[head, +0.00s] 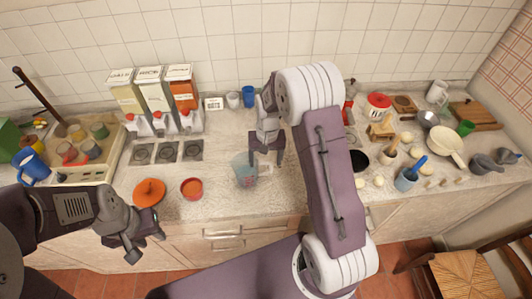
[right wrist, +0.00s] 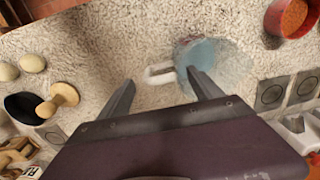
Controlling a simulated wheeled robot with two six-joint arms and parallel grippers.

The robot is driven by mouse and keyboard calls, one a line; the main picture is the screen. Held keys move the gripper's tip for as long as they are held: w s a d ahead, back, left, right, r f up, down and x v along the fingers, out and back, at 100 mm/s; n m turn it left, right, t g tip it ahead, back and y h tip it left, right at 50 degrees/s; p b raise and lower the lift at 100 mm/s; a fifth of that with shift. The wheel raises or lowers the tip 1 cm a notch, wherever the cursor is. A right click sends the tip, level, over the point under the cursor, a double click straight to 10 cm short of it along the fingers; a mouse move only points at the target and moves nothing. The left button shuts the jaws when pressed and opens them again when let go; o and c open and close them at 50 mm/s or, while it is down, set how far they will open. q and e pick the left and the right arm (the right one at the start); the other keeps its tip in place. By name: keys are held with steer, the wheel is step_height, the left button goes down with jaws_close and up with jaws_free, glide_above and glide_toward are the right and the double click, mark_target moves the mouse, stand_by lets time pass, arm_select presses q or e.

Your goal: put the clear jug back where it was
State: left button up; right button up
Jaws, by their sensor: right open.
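The clear jug (head: 241,172), with a bluish tint, stands on the counter near its front edge. In the right wrist view the jug (right wrist: 212,62) is seen from above, with its pale handle (right wrist: 158,73) pointing left. My right gripper (head: 266,162) is open above the counter, beside the jug on its handle side. In the right wrist view the handle lies in the gap ahead of the open fingers (right wrist: 160,92); I see no grip on it. My left gripper (head: 146,250) hangs in front of the counter at the left, away from the jug; its jaw opening is unclear.
Three dispensers (head: 150,92) stand at the back. A blue cup (head: 248,96) stands behind the jug.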

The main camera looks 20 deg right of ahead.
step_height(320, 180, up, 6)
steer(key=shift+s+d, duration=0.1)
steer(key=s+a+f+n+b, duration=0.1)
steer(key=s, duration=0.7)
steer(key=s+a+f+n+t+b, duration=0.1)
steer(key=s+n, duration=0.1)
steer(key=s, duration=0.6)
steer(key=shift+a+f, duration=0.3)
steer(key=shift+f, duration=0.05)
